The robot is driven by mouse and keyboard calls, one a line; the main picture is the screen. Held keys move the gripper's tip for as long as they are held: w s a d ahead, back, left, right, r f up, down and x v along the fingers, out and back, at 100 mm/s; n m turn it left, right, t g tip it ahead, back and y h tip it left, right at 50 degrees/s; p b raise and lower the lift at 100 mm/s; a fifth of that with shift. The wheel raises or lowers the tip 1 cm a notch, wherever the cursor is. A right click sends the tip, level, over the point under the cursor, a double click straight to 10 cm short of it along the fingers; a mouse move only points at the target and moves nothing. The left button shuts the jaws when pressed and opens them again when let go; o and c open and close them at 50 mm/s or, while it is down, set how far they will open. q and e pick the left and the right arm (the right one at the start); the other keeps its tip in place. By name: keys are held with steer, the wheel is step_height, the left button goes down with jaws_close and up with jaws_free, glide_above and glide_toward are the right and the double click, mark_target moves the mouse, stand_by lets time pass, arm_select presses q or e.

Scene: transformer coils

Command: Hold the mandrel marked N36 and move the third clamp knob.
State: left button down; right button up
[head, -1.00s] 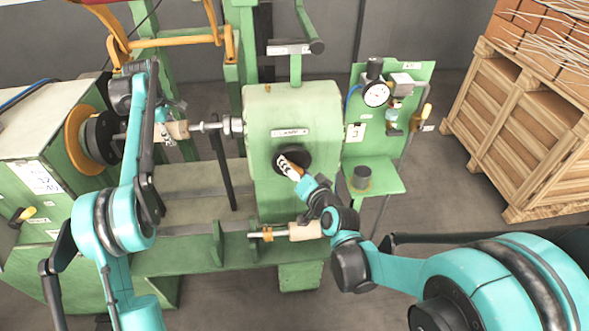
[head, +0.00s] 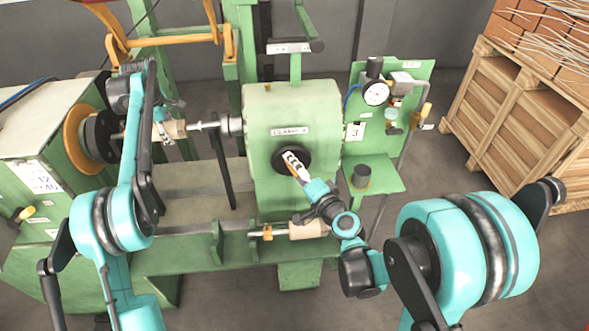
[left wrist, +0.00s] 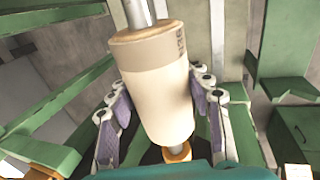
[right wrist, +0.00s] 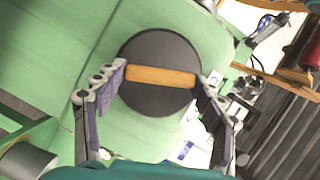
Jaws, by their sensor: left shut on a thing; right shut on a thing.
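The mandrel (head: 174,129) is a pale cylinder with a tan band, in line with a steel shaft at the machine's left. The clamp knob (head: 279,160) is a dark disc on the front of the green clamp housing (head: 300,110). In the right wrist view the knob (right wrist: 150,50) has an orange-brown grip bar lying nearly level. My right gripper (right wrist: 161,80) is shut on this bar's ends.
A second pale cylinder (head: 308,229) lies on a rod low in front, below my right gripper. A green panel with a gauge (head: 376,93) and a "3" plate (head: 354,132) stands right of the housing. A wooden crate (head: 520,125) stands at the far right.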

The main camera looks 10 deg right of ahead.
steer(key=shift+a, duration=0.15)
steer(key=o, duration=1.1)
steer(key=shift+d, duration=0.2)
steer(key=v, duration=1.2)
